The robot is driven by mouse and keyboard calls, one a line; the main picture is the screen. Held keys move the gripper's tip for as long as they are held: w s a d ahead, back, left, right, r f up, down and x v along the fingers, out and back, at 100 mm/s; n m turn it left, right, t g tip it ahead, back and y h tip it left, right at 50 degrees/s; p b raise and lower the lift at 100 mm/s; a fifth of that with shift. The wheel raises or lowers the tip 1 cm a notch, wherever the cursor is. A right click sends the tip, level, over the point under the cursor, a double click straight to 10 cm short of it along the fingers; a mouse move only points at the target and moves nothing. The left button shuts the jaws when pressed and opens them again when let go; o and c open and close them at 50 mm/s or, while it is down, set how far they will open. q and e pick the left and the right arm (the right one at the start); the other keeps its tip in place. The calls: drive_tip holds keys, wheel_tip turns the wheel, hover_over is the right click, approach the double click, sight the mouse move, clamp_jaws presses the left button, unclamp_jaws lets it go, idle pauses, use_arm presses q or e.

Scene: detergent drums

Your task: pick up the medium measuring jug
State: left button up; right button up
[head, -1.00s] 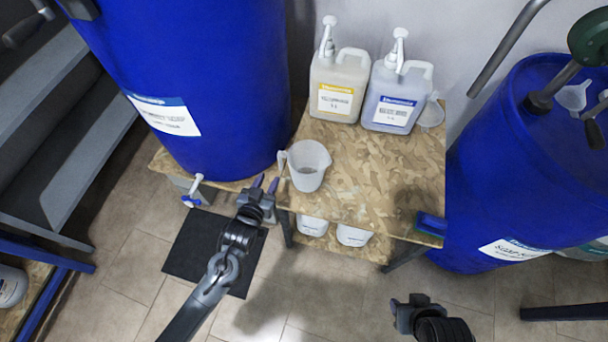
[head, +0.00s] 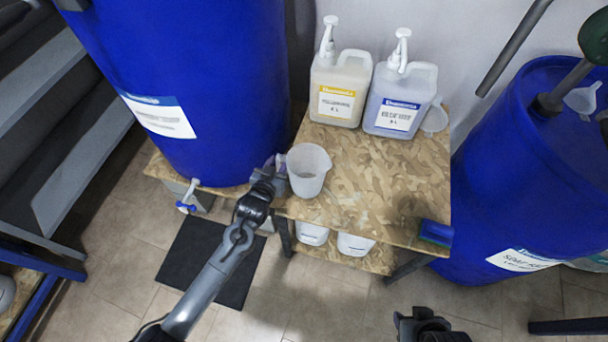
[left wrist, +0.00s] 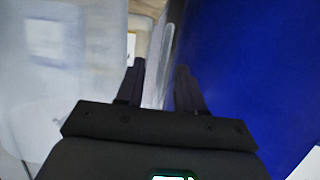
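The white translucent measuring jug (head: 308,172) stands upright near the front left of the wooden stand, its handle side facing left. My left gripper (head: 272,168) is at the jug's handle side, close to the blue drum. In the left wrist view the two dark fingers (left wrist: 160,82) are apart. A pale translucent strip that looks like the jug's handle (left wrist: 158,62) shows between them; contact cannot be told. A blurred translucent surface, likely the jug's body, fills the left of that view. My right gripper (head: 418,322) is at the bottom edge, away from the stand, its fingers unclear.
A big blue drum (head: 200,80) stands just left of the jug. Two pump bottles, yellow-labelled (head: 338,88) and blue-labelled (head: 402,98), stand behind it. A funnel (head: 435,118) and a blue sponge-like block (head: 436,233) are at the right. The board's middle (head: 385,185) is clear.

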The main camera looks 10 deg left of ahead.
use_arm(q)
drive_tip(key=shift+w+f, duration=0.1)
drive_tip(key=shift+w, duration=0.2)
clamp_jaws()
